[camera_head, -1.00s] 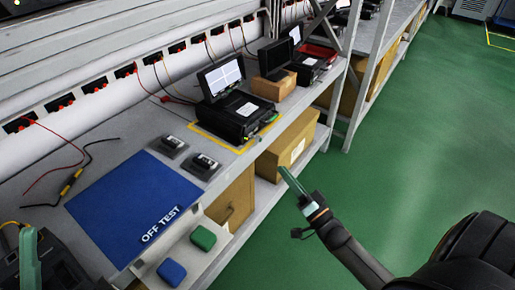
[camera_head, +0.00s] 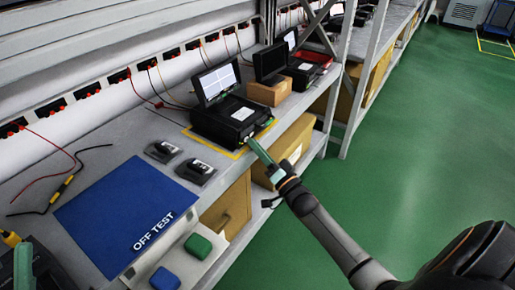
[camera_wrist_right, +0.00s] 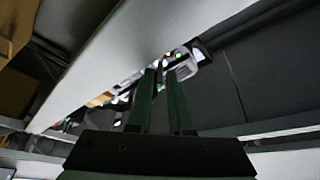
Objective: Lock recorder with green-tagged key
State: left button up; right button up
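The recorder (camera_head: 228,122), a black case with a raised lit screen, stands on the bench inside a yellow outline. My right gripper (camera_head: 254,145) reaches in from the lower right, its green fingertips close to the recorder's front right corner. In the right wrist view its two fingers (camera_wrist_right: 160,75) show a gap between them. Small light and green details (camera_wrist_right: 180,62) show just beyond the tips; contact is unclear. I cannot make out a green-tagged key. A finger of my left gripper (camera_head: 23,265) shows at the lower left edge; its opening is hidden.
A blue OFF TEST mat (camera_head: 125,215) lies on the bench, with two small black devices (camera_head: 180,160) behind it. Green (camera_head: 198,246) and blue (camera_head: 165,279) blocks sit at the front. A cardboard box (camera_head: 268,92) stands right of the recorder.

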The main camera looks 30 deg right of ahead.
grip_shut()
jog(key=shift+f+n, duration=0.1)
jog(key=shift+n, duration=0.2)
jog(key=shift+w+d+n+g+y+b, duration=0.15)
jog(key=shift+n+g+y+b, duration=1.25)
jog(key=shift+n, duration=2.75)
jog(key=shift+s+d+n+y+b, duration=0.15)
jog(key=shift+n+y+b, duration=0.55)
jog(key=shift+n+y, duration=2.55)
jog(key=shift+w+d+n+g+y+b, duration=0.2)
jog(key=shift+n+g+y+b, duration=0.7)
jog(key=shift+n, duration=4.1)
grip_release()
